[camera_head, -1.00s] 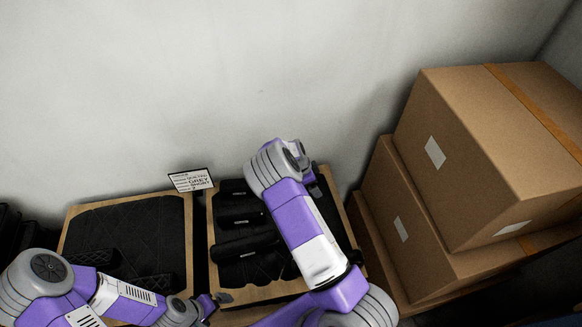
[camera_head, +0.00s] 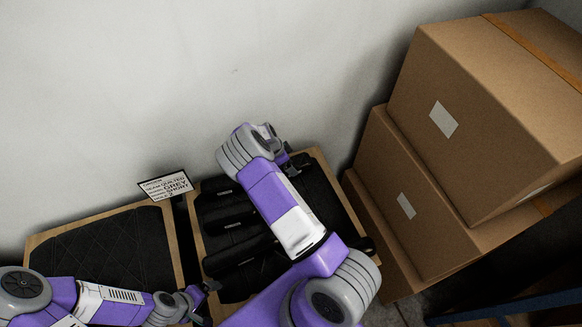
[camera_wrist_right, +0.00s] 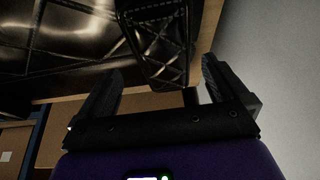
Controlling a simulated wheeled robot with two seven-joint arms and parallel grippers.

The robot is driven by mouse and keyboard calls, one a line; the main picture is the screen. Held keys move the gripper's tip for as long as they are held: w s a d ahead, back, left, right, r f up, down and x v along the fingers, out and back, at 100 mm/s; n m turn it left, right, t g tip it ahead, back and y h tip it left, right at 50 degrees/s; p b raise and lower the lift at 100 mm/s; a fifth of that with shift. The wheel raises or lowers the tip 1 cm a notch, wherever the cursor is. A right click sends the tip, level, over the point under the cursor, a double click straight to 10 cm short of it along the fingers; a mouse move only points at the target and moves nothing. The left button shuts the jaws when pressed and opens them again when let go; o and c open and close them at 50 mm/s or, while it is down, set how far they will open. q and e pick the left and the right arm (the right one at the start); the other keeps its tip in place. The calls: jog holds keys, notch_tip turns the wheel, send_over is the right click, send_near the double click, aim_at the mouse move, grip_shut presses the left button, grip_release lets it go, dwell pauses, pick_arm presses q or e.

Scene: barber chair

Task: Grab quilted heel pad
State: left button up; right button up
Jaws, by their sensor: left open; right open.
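Black padded pieces lie in the right wooden tray (camera_head: 368,244), several of them roll-shaped with small pale labels; which one is the heel pad I cannot tell in the head view. In the right wrist view a black quilted pad (camera_wrist_right: 160,40) with crossed stitching points in between the fingertips of my right gripper (camera_wrist_right: 160,80), which is open. In the head view my right gripper (camera_head: 291,164) is over the far part of that tray, partly hidden by its wrist. My left gripper (camera_head: 205,298) is open near the tray's front left corner, with nothing seen in it.
A left wooden tray (camera_head: 36,240) holds a wide black quilted piece (camera_head: 110,250). A printed card (camera_head: 166,186) stands behind the trays, against the pale wall. Stacked cardboard boxes (camera_head: 470,120) crowd the right side. A narrow gap separates the trays.

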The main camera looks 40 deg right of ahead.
jog(key=x, duration=0.4)
jog(key=shift+w+f, duration=0.25)
jog(key=shift+c, duration=0.3)
jog(key=c, duration=1.2)
